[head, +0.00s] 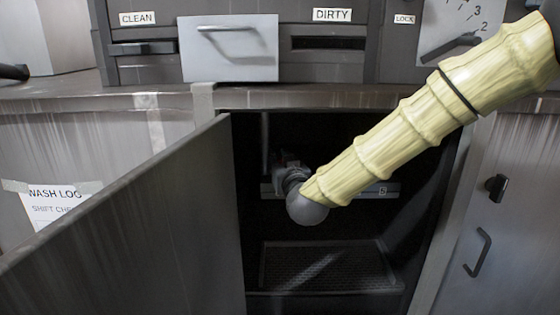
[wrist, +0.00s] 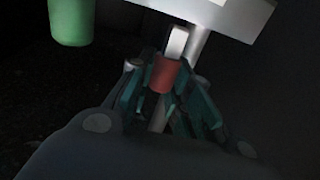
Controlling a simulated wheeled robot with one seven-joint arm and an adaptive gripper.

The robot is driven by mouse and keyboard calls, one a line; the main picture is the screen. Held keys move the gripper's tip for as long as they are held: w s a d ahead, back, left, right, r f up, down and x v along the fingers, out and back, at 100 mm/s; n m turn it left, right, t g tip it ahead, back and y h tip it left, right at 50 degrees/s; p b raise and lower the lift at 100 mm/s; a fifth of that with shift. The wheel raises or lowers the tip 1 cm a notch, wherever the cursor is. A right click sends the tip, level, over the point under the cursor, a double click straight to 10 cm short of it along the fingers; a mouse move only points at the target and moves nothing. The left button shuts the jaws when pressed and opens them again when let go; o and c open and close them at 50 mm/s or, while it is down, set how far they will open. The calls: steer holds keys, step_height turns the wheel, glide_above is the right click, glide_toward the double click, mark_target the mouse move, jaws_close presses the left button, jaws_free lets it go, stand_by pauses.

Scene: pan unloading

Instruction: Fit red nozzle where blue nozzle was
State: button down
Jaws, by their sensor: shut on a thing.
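In the wrist view the red nozzle (wrist: 163,75) sits between the teal fingers of my gripper (wrist: 161,84), which is shut on it. A pale upright piece (wrist: 177,42) rises just above the red part, close to the white bar; I cannot tell whether they touch. A grey stem (wrist: 198,46) hangs from the white bar (wrist: 235,16) just right of it. A green nozzle (wrist: 71,22) is at the upper left. No blue nozzle shows. In the head view my gripper (head: 284,178) is inside the dark cabinet, mostly hidden behind my wrist.
The cabinet door (head: 130,215) stands open at left. A pale bar (head: 370,191) labelled 5 crosses the cabinet behind my arm. A mesh tray (head: 325,268) lies at the bottom. Above are a drawer front (head: 230,55) and CLEAN and DIRTY slots. The right door (head: 500,220) has a handle.

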steer(key=shift+f+b, duration=1.15)
steer(key=shift+f, duration=0.35)
stand_by(1.4)
steer(key=c, duration=1.2)
jaws_free()
steer(key=shift+c, duration=0.2)
steer(key=shift+s, duration=0.1)
steer(key=v, duration=1.1)
steer(key=shift+s, duration=0.4)
steer(key=shift+d, duration=0.15)
